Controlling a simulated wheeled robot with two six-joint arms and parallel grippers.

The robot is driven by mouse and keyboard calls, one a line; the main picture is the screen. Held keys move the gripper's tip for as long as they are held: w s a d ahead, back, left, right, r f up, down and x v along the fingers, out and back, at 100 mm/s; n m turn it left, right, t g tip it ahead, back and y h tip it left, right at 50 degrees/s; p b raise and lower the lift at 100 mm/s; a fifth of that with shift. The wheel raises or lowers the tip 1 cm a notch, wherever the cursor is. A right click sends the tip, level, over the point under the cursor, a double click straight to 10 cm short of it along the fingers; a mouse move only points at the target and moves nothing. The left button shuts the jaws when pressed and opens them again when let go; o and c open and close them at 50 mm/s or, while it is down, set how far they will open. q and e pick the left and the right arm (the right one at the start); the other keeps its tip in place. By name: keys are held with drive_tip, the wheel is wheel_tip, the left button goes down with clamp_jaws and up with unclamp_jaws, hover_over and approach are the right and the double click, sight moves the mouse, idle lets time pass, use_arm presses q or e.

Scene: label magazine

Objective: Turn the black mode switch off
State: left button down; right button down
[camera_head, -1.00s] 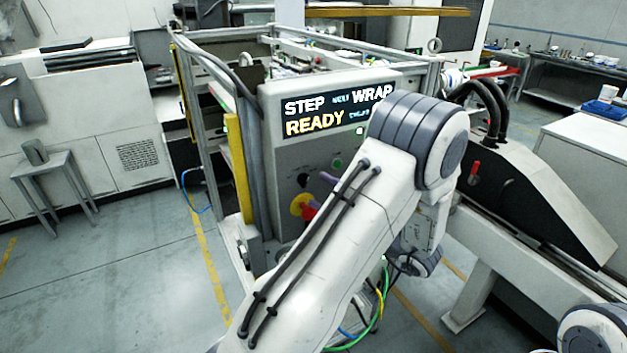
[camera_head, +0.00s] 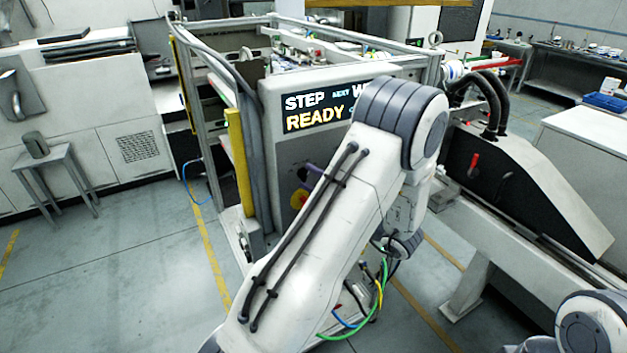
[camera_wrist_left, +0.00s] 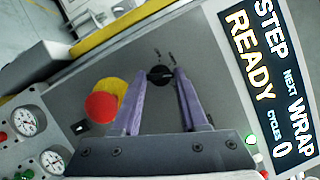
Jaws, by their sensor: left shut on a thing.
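The black mode switch (camera_wrist_left: 159,76) is a round knob on the grey panel, with small marks beside it in the left wrist view. My left gripper (camera_wrist_left: 163,74) has its two purple fingers on either side of the knob and is shut on it. Which mark the knob points to is too small to tell. In the head view my left arm covers much of the panel, and a purple finger shows near the switch. My right gripper is out of view.
A red mushroom button (camera_wrist_left: 102,106) on a yellow base sits close to the switch. A display (camera_head: 318,106) reads STEP and READY; the left wrist view also shows WRAP and CYCLES 0. Gauges (camera_wrist_left: 22,121) lie at the panel's side. A yellow post (camera_head: 239,160) stands left of the panel.

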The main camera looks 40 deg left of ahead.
use_arm(q)
drive_tip(key=n+p, duration=0.1)
drive_tip(key=n+h+p, duration=0.1)
drive_tip(key=n+p, duration=0.1)
drive_tip(key=n, duration=0.1)
drive_tip(key=shift+r+g+h, duration=0.3)
drive_tip(key=n+h+p, duration=0.2)
drive_tip(key=n+p, duration=0.1)
drive_tip(key=n, duration=0.1)
drive_tip(key=shift+r+n, duration=0.15)
drive_tip(key=shift+n, duration=0.25)
drive_tip(key=n+t+h, duration=0.1)
drive_tip(key=n, duration=0.1)
drive_tip(key=shift+n+t+p, duration=0.3)
drive_tip(key=shift+p, duration=0.1)
drive_tip(key=n, duration=0.1)
drive_tip(key=n+t+h, duration=0.1)
drive_tip(key=n, duration=0.1)
drive_tip(key=shift+s+a+r+t+h, duration=0.1)
drive_tip(key=shift+s+t+h, duration=0.1)
drive_tip(key=shift+t+h, duration=0.1)
drive_tip(key=shift+n, duration=0.3)
drive_tip(key=shift+c, duration=2.2)
unclamp_jaws()
